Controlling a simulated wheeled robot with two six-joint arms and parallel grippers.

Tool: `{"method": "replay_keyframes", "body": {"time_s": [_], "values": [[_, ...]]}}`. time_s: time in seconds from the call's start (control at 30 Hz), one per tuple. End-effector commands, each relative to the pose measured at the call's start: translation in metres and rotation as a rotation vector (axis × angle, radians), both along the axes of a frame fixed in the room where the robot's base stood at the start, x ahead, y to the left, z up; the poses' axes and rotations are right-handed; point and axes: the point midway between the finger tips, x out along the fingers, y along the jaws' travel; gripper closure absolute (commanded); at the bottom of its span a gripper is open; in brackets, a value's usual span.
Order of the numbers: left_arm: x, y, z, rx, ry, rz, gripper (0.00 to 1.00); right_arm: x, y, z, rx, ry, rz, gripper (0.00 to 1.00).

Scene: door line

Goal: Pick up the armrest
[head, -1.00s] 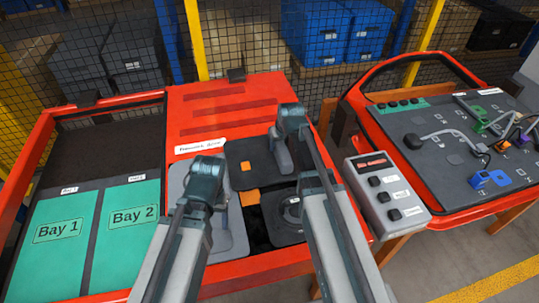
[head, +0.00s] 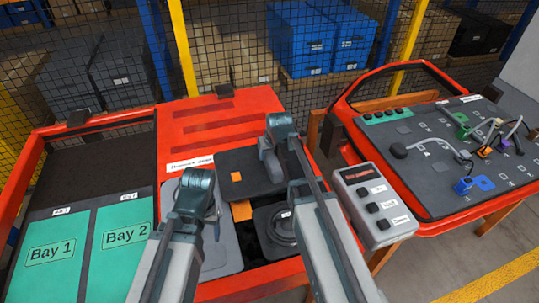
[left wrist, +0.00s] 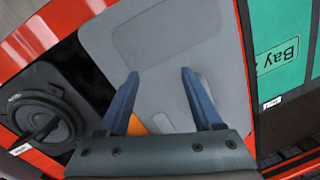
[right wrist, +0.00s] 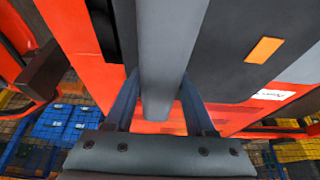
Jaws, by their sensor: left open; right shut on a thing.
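The armrest, a grey rounded bar (head: 268,163), shows at the right compartments of the red tray and fills the middle of the right wrist view (right wrist: 170,55). My right gripper (head: 280,135) is shut on it, with one finger on each side in the right wrist view. Whether the armrest touches the dark panel under it I cannot tell. My left gripper (head: 196,190) is open and empty over a light grey panel (left wrist: 215,75) with a darker inset; its fingers point at this panel in the left wrist view.
A dark panel with an orange square (head: 237,177) lies behind a round black speaker part (head: 283,222). Green Bay 1 (head: 50,250) and Bay 2 (head: 125,237) are empty at the left. A grey button box (head: 375,205) and a red-framed board (head: 430,165) stand at the right.

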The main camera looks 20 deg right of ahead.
Motion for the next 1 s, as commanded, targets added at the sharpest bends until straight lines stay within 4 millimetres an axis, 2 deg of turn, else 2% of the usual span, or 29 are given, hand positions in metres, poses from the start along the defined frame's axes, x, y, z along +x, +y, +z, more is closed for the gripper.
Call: {"method": "replay_keyframes", "body": {"time_s": [0.03,0.1,0.3,0.43,0.67,1.0], "values": [[0.000,0.000,0.015,0.000,0.000,0.000,0.33,0.000,0.000,0.015,0.000,-0.001,-0.001,1.00],[0.000,0.000,0.025,0.000,0.000,0.000,0.33,0.000,0.000,0.026,0.000,-0.001,-0.001,1.00],[0.000,0.000,0.055,0.000,0.000,0.000,0.33,0.000,0.000,0.055,0.001,-0.001,-0.001,1.00],[0.000,0.000,0.068,0.000,0.000,-0.001,0.33,0.000,0.000,0.068,0.000,-0.001,-0.001,1.00],[0.000,0.000,0.072,0.000,0.000,-0.001,0.33,0.000,0.000,0.072,0.000,-0.001,-0.001,1.00],[0.000,0.000,0.060,0.000,0.000,-0.001,0.33,0.000,0.000,0.060,0.000,-0.001,-0.001,1.00]]}}
